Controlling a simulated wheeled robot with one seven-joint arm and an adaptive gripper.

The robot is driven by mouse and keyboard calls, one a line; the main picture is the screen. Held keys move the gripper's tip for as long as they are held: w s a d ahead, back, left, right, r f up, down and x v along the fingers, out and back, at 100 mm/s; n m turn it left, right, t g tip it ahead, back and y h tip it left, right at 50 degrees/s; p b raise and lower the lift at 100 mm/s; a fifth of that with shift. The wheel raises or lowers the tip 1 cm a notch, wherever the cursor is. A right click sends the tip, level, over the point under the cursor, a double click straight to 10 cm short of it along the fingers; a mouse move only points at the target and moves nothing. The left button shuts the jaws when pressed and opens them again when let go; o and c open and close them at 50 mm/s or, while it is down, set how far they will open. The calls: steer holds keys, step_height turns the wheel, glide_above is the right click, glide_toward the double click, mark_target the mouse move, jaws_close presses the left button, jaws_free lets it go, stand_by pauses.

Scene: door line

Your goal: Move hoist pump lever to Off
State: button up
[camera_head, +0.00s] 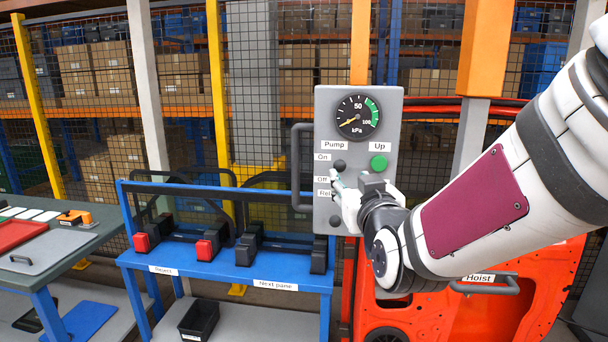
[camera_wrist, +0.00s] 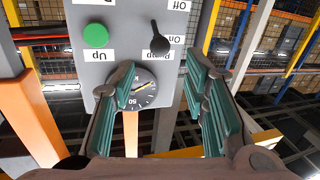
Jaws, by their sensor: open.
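The hoist's grey control panel (camera_head: 390,110) stands upright at the centre of the head view. The pump lever is a short stem with a black ball knob (camera_head: 340,165), and its knob is beside the On label (camera_head: 322,157). The Off label (camera_head: 322,179) is below that. In the wrist view the panel appears upside down, with the lever knob (camera_wrist: 157,45) near the On label. My gripper (camera_head: 338,184) is in front of the panel, just below the knob in the head view. In the wrist view its teal-padded fingers (camera_wrist: 160,68) are apart, with nothing held between them.
The gauge (camera_head: 357,116) and green Up button (camera_head: 378,162) are close to the lever. A grey handle (camera_head: 296,165) projects along the panel's left side. A blue rack (camera_head: 222,272) stands left, and the orange hoist body (camera_head: 535,285) is below right. Mesh fencing is behind.

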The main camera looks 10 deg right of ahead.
mark_target(341, 168)
steer(key=shift+w+d+b, duration=0.15)
steer(key=shift+w+b, duration=0.25)
steer(key=shift+w, duration=2.2)
steer(key=shift+w+d+b, duration=0.15)
steer(key=shift+w+b, duration=0.2)
steer(key=shift+w, duration=2.25)
jaws_close()
